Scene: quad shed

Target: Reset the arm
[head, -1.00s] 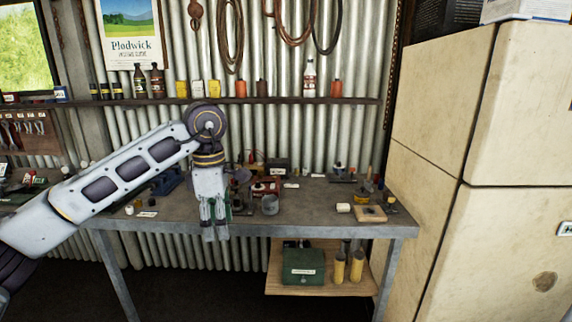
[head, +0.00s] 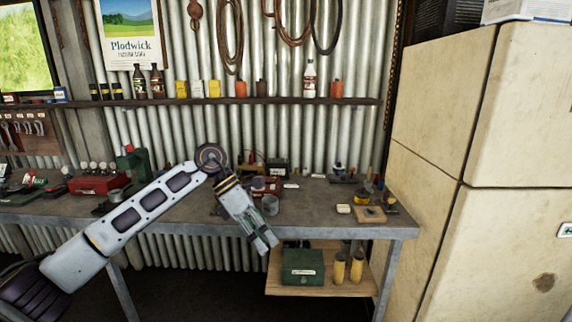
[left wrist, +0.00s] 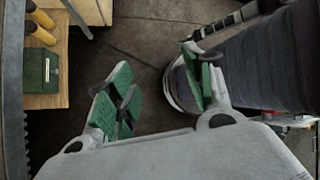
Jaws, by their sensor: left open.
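My left arm comes in from the left in the head view, over the front edge of the workbench (head: 330,212). My left gripper (head: 266,246) hangs tilted down to the right, just in front of the bench edge. In the left wrist view, the left gripper (left wrist: 160,100) has its green-padded fingers spread wide apart. My right gripper is not seen in the head view.
A grey cup (head: 270,205) and a red box (head: 97,184) stand on the bench. A lower shelf holds a green box (head: 303,267) and yellow cylinders (head: 340,269). A tall cream cabinet (head: 430,150) stands at right. Dark floor (left wrist: 140,40) lies below the gripper.

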